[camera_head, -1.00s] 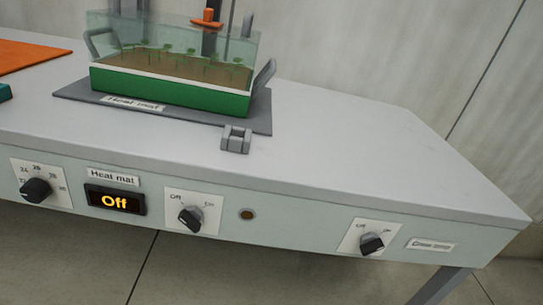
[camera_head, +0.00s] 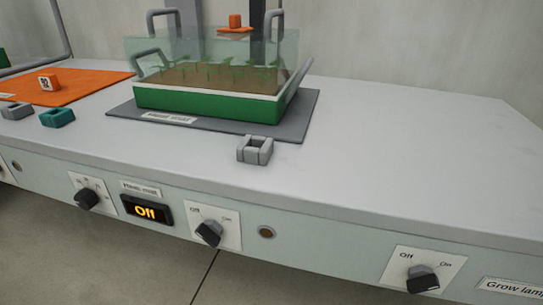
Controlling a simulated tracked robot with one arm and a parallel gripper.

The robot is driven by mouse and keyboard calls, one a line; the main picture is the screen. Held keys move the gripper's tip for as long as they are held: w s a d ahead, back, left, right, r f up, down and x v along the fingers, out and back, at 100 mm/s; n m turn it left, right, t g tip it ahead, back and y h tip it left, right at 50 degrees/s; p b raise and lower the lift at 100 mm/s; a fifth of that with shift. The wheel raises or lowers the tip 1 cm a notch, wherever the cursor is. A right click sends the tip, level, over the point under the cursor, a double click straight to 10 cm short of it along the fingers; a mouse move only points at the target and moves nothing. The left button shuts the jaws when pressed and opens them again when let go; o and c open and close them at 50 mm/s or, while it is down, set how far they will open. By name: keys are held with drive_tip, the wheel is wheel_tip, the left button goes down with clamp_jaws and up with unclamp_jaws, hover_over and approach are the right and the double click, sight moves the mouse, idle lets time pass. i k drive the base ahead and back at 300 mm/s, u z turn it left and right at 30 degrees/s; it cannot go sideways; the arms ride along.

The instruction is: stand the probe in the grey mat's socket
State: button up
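The grey mat (camera_head: 302,108) lies on the bench under a green seed tray and carries a label reading Heat mat. A small grey socket block (camera_head: 254,149) with an open top stands on the bench just in front of the mat's front right edge. I cannot make out the probe for certain. My gripper is not in view.
The green tray (camera_head: 205,102) has a clear cover and grey handles. Knobs and an Off display (camera_head: 146,211) line the front. The bench's right is clear.

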sight(249, 162)
drive_tip(key=z, duration=0.1)
drive_tip(key=i, duration=1)
drive_tip(key=u, duration=0.1)
